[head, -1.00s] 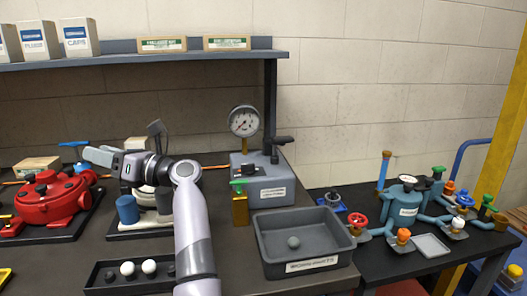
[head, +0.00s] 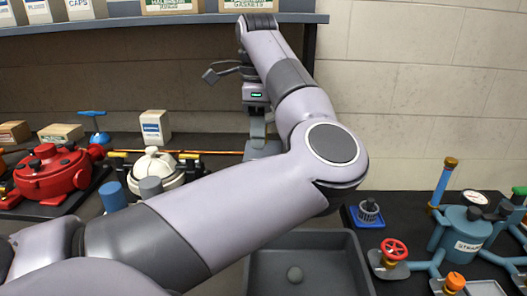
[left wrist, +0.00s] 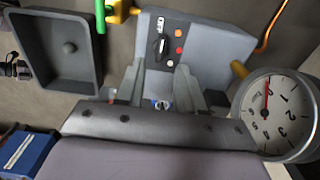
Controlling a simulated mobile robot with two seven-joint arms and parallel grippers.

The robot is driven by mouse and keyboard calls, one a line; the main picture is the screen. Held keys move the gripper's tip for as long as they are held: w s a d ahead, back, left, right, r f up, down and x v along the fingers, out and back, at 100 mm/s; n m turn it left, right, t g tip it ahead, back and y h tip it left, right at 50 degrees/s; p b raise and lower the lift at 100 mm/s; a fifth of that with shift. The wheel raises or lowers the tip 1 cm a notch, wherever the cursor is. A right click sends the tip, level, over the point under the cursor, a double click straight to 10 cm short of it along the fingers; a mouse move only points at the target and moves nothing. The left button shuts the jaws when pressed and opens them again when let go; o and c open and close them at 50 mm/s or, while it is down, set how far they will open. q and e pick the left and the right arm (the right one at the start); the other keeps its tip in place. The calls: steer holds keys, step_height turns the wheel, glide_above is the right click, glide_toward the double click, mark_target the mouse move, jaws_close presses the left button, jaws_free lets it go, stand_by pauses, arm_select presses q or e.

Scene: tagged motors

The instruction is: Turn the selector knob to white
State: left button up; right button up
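The selector knob (left wrist: 160,46) is black and sits on the sloped face of a grey box (left wrist: 215,45) in the left wrist view. Orange, red and white dots lie beside it; the white dot (left wrist: 170,63) is nearest my fingers. I cannot tell for sure which dot the knob points at. My left gripper (left wrist: 160,72) is open, its two fingers reaching toward the knob with nothing between them. In the head view my left gripper (head: 257,130) points down over the box, which my arm mostly hides. My right gripper is not in view.
A pressure gauge (left wrist: 275,112) stands close to the right of my fingers in the left wrist view. A grey tray (head: 358,262) with a ball lies in front of the box. A red motor (head: 50,175) is at left, a teal unit (head: 468,230) at right. A shelf (head: 190,19) is above.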

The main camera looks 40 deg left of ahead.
arm_select(q)
steer(key=shift+f, duration=2.8)
steer(key=shift+a, duration=0.1)
jaws_close()
